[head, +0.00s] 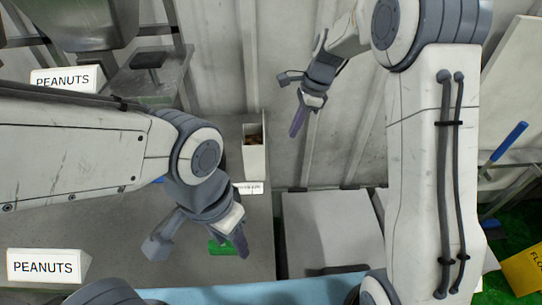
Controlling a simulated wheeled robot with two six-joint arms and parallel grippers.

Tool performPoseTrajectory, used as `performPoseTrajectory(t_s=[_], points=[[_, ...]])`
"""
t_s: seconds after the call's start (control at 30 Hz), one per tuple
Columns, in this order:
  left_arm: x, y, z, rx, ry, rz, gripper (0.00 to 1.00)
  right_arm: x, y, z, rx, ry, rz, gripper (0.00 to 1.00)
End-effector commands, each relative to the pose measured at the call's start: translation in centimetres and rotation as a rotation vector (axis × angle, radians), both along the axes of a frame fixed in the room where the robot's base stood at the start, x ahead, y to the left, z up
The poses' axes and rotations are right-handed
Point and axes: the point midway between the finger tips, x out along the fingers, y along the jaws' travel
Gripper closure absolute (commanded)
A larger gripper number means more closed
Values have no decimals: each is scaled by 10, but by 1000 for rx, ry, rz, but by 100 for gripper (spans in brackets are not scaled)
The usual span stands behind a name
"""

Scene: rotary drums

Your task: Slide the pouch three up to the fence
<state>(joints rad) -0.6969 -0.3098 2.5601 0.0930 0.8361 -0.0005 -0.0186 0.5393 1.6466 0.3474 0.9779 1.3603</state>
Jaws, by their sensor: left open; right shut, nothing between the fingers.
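My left gripper (200,243) is open over the grey table (120,225), with its fingers spread apart. A small green item (222,248) lies on the table by its right finger; the finger partly covers it. I cannot tell whether this is pouch three, and no number shows on it. I cannot pick out the fence with certainty. My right gripper (297,121) is shut and empty, raised in front of the pale wall, far from the table.
A narrow cream bin (254,157) with brownish contents stands at the table's back right, a small label (249,188) before it. PEANUTS signs stand at the left (44,267) and back left (66,79). A light grey surface (330,228) lies right of the table across a gap.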

Motion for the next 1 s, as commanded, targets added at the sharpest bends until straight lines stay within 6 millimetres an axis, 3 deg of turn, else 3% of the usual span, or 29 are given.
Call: performPoseTrajectory(t_s=[0.27,0.63,0.8,1.0], points=[[0,0,1,0,0,0,50,5,2,-27,6,16,-51,100],[0,0,8,0,0,0,50,5,25,-101,5,15,-47,100],[0,0,18,0,0,0,50,6,51,-98,5,10,-45,100],[0,0,21,0,0,0,50,7,63,-99,5,10,-47,100]])
